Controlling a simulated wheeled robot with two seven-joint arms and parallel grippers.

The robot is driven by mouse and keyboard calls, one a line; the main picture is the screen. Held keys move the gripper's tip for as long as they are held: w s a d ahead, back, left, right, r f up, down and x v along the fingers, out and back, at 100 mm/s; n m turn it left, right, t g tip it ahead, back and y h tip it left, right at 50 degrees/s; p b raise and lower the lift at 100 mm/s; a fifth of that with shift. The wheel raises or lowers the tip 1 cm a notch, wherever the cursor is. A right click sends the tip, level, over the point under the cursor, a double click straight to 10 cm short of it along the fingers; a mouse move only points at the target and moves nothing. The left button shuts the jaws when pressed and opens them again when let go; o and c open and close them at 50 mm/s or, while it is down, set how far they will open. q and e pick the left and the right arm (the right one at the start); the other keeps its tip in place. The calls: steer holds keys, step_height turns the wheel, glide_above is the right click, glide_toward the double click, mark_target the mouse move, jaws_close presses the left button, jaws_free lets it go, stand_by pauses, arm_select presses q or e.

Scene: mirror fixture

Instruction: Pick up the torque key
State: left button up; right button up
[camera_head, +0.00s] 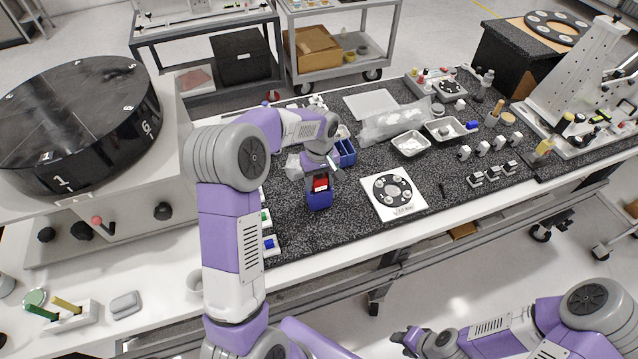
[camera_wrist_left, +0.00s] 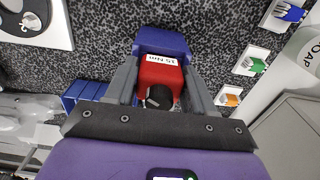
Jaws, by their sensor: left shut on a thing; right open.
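The torque key is a red block (camera_wrist_left: 160,76) with a white "15 Nm" label and a dark round part, shown in the left wrist view. It also shows as a small red patch in the head view (camera_head: 320,183). My left gripper (camera_wrist_left: 160,88) is shut on it, one grey finger on each side. A blue block (camera_wrist_left: 162,41) adjoins the red part; it also shows in the head view (camera_head: 319,200). I cannot tell whether the key is seated in it or clear of it. My right gripper (camera_head: 405,338) is open and empty, low in the head view, away from the bench.
A white plate with a dark ring (camera_head: 392,192) lies right of the left gripper. A blue bin (camera_head: 344,153) stands just behind it. Small white blocks with coloured tabs (camera_head: 268,245) line the left side. A large black drum (camera_head: 75,115) stands at far left.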

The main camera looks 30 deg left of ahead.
arm_select(q)
steer(key=shift+r, duration=0.15)
step_height(320, 180, up, 10)
steer(key=shift+f+p, duration=0.1)
steer(key=shift+p, duration=0.25)
stand_by(0.5)
